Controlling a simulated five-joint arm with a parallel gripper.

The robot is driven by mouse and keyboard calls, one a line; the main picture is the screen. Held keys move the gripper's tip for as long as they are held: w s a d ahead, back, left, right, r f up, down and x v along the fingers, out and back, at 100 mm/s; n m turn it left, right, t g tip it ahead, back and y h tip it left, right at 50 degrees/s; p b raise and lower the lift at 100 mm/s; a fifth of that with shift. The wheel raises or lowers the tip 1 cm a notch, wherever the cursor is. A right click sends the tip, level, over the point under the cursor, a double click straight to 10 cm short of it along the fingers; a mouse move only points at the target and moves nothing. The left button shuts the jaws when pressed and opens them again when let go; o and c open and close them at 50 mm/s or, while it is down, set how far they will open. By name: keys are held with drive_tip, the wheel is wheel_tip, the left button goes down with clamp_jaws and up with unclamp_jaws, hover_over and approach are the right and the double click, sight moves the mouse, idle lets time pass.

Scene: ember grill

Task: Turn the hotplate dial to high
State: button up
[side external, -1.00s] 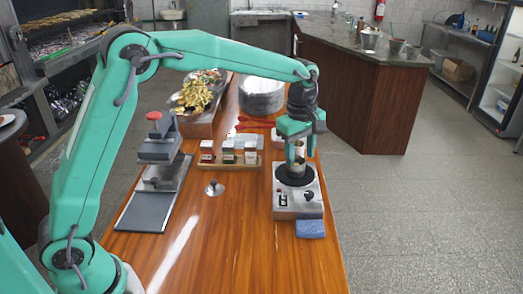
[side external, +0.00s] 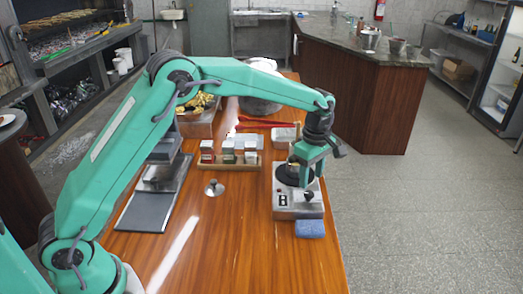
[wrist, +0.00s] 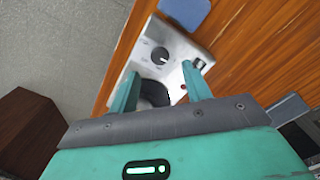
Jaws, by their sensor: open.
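The hotplate (side external: 284,211) is a grey box with a round black burner (side external: 284,176) on top, at the right edge of the wooden table. Its black dial (side external: 308,196) sits on the front right of the panel. In the wrist view the dial (wrist: 160,56) has marks around it; I cannot read its setting. My gripper (side external: 311,180) is open above the hotplate, fingers pointing down. In the wrist view my gripper (wrist: 158,70) has the dial just beyond and between its fingertips, apart from them. Something light on the burner is mostly hidden behind my gripper.
A black and white rocker switch (side external: 283,200) is left of the dial. A blue sponge (side external: 311,228) lies in front of the hotplate. A rack of spice jars (side external: 229,161) and a metal knobbed lid (side external: 214,188) stand to the left. The table's front is clear.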

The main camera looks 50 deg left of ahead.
sight(309, 193)
drive_tip(key=shift+f, duration=2.65)
drive_tip(key=shift+c, duration=0.5)
drive_tip(key=c, duration=0.9)
